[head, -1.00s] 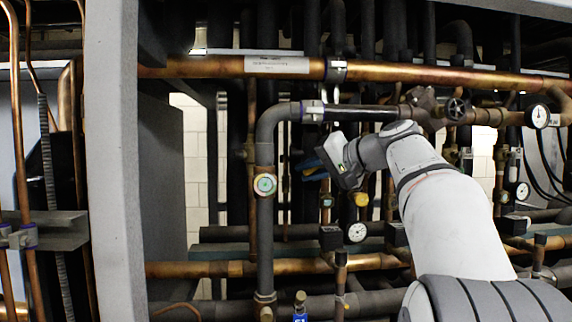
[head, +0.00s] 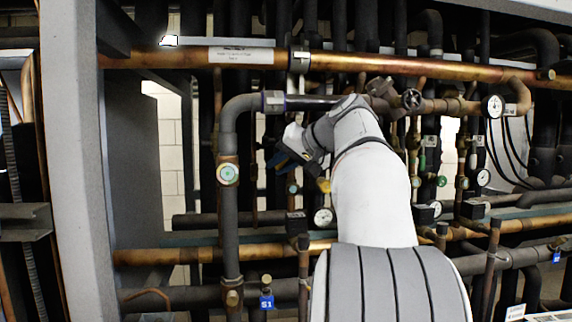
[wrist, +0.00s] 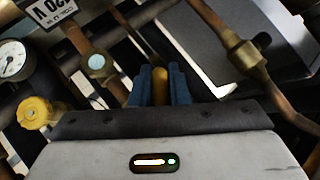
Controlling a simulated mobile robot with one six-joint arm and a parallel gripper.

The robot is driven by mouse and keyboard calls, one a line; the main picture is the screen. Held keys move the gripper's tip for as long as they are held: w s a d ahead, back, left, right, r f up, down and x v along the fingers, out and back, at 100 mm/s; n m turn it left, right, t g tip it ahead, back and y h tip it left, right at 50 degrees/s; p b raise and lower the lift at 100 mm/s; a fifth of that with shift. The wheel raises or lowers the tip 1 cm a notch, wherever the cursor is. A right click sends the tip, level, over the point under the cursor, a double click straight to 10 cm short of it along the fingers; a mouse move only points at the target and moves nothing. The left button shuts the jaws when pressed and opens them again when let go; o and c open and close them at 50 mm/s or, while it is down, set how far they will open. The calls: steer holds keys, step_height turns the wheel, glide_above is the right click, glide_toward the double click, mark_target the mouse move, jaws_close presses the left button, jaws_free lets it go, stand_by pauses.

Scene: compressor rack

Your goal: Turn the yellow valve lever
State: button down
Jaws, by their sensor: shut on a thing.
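In the wrist view the yellow valve lever (wrist: 160,86) shows as a narrow upright yellow piece between the two blue fingers of my gripper (wrist: 160,88). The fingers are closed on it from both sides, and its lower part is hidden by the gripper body. In the head view my gripper (head: 277,161) reaches in among the pipes, right of the dark vertical pipe. The lever itself cannot be made out there, as my wrist and fingers cover that spot.
A round yellow knob (wrist: 38,112) sits left of my gripper, below a pressure gauge (wrist: 14,60). A green-faced dial (head: 228,173) is on the dark pipe. A copper pipe (head: 400,67) runs above my arm. A grey post (head: 75,160) stands at left. The space is crowded.

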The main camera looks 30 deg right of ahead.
steer(key=shift+f, duration=0.1)
steer(key=c, duration=1.4)
jaws_free()
steer(key=shift+s, duration=0.15)
steer(key=b+v, duration=0.1)
steer(key=v, duration=0.7)
steer(key=shift+c, duration=0.5)
